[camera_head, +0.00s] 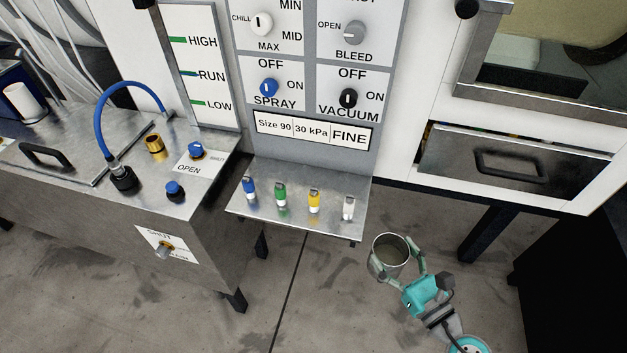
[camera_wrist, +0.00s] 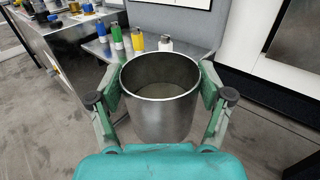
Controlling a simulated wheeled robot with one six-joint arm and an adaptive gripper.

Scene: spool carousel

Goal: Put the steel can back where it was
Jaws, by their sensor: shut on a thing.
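The steel can (camera_head: 388,262) is an open-topped grey metal can, held above the floor in front of the small steel shelf (camera_head: 290,221). My gripper (camera_head: 402,258) is shut on it, with one finger on each side. In the wrist view the can (camera_wrist: 160,117) sits upright between the two fingers of my gripper (camera_wrist: 160,95). Its inside shows a dull greyish bottom or contents; I cannot tell which. The can is apart from the shelf, to its lower right in the head view.
Blue (camera_head: 249,188), green (camera_head: 281,195), yellow (camera_head: 314,201) and white (camera_head: 348,208) capped pieces stand on the shelf. A steel bench (camera_head: 110,190) with knobs and a blue hose (camera_head: 128,86) is at left. A steel drawer (camera_head: 445,165) is at right. Open floor lies below.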

